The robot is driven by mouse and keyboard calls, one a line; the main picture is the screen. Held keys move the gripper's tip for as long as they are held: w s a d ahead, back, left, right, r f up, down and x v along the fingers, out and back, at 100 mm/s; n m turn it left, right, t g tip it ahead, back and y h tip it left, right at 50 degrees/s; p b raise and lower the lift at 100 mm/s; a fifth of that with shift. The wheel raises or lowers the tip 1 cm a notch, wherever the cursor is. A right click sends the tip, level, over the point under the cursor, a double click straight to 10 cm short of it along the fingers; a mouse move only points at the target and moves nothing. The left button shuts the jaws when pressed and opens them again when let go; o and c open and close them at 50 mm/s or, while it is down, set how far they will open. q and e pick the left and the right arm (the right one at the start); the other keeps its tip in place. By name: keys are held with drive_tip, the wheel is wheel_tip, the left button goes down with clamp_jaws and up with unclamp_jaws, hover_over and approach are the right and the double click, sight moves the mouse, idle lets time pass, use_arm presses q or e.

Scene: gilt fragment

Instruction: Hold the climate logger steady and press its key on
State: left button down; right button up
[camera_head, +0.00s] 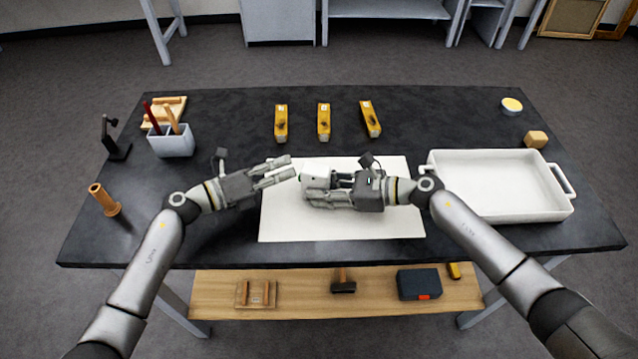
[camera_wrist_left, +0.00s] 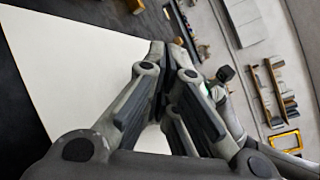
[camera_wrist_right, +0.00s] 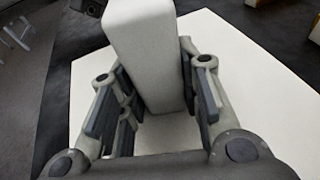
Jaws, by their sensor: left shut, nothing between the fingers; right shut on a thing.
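The climate logger (camera_head: 317,181) is a pale grey-white block, held above the white mat (camera_head: 285,226). In the right wrist view the logger (camera_wrist_right: 147,50) stands large between the fingers. My right gripper (camera_head: 318,192) is shut on it from the right. My left gripper (camera_head: 290,168) is shut and empty, its fingertips just left of the logger's left end. I cannot tell whether they touch it. A small green spot shows on that end, but I cannot make out the key. In the left wrist view the left fingers (camera_wrist_left: 173,62) hide the logger's end.
A white tray (camera_head: 500,215) stands right of the mat. Several yellow blocks (camera_head: 324,121) lie behind it. A grey pen holder (camera_head: 172,146), a dark stand (camera_head: 116,150) and a wooden cylinder (camera_head: 104,199) are on the left. A wooden cube (camera_head: 536,139) sits back right.

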use_arm(q)
drive_tip(key=shift+s+d, duration=0.15)
drive_tip(key=shift+d, duration=0.3)
idle(0.6)
drive_tip(key=shift+w+a, duration=0.2)
drive_tip(key=shift+a, duration=0.6)
drive_tip(key=shift+a, duration=0.1)
drive_tip(key=shift+w+a, duration=0.3)
drive_tip(key=shift+a, duration=0.65)
drive_tip(key=shift+w+a, duration=0.25)
drive_tip(key=shift+a, duration=0.65)
drive_tip(key=shift+w+a, duration=0.3)
drive_tip(key=shift+a, duration=0.65)
use_arm(e)
drive_tip(key=o, duration=0.9)
drive_tip(key=shift+c, duration=0.2)
